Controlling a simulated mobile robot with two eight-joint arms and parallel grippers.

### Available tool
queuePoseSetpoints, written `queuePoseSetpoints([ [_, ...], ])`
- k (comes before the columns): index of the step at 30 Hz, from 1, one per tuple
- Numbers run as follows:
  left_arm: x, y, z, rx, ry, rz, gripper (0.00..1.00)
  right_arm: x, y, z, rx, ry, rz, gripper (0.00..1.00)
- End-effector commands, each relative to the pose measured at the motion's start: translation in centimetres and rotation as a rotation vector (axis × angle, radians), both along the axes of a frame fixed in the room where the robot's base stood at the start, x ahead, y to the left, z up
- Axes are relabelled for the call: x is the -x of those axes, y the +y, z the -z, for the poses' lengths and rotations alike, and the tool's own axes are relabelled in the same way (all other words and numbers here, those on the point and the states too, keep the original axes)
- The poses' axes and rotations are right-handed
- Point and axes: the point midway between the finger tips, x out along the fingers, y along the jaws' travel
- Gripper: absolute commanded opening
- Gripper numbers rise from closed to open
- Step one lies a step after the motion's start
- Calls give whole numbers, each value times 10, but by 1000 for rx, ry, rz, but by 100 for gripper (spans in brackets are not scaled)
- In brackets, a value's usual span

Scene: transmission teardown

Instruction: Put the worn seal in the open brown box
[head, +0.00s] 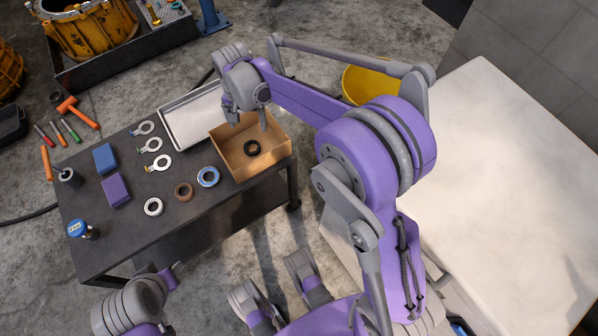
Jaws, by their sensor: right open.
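The open brown box (273,154) stands at the right end of the dark workbench. A black ring (252,147), which looks like the worn seal, lies flat on the box floor. My right gripper (247,118) is above the back part of the box, fingers pointing down and spread, with nothing between them. The ring lies apart from the fingers, nearer the front of the box. Part of my left arm shows at the lower left, but its gripper cannot be made out.
A metal tray (185,122) adjoins the box. A yellow bucket (362,84) stands behind my right arm.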

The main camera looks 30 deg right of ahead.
Motion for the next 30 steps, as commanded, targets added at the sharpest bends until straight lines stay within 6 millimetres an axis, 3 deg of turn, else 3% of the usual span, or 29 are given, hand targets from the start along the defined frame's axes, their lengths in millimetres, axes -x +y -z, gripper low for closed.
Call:
queuePoseSetpoints([
  [6,0,0,0,0,0,0,50,64,-9,-39,9,-89,-161,98],
  [13,0,0,0,0,0,0,50,139,-17,-57,39,-188,-344,98],
  [22,0,0,0,0,0,0,50,232,-24,-44,106,-306,-570,98],
  [25,0,0,0,0,0,0,50,253,-25,-36,127,-333,-623,98],
  [30,0,0,0,0,0,0,50,270,-26,-27,148,-357,-672,98],
])
